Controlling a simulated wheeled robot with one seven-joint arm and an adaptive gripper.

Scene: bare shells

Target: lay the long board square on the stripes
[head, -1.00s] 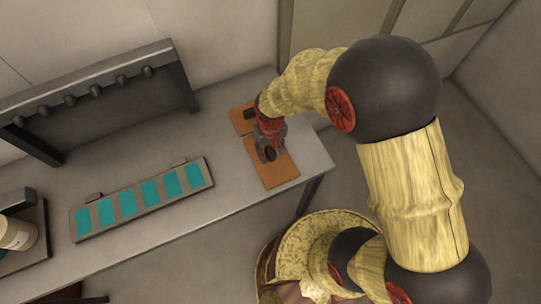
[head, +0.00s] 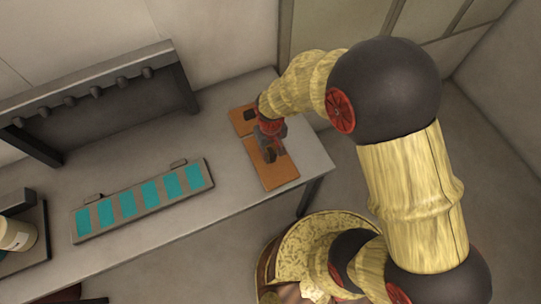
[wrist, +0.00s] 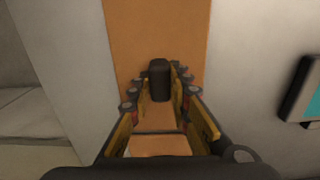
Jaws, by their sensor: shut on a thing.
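The long orange-brown board (head: 280,178) lies at the right end of the table, its middle partly hidden by my gripper. It also shows in the wrist view (wrist: 155,22). A dark upright grip block (wrist: 159,80) stands on it between my fingertips. My gripper (head: 269,152) is low over the board, shut on this block; it also shows in the wrist view (wrist: 158,82). I cannot tell whether the board is off the table. The stripes are several teal patches on a grey strip (head: 128,208), to the left of the board and apart from it.
A dark rack with several pegs (head: 98,92) stands along the back wall. A dark tray (head: 40,240) with a pale cup (head: 17,232) is at the far left. Bare table (head: 212,150) lies between board and strip.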

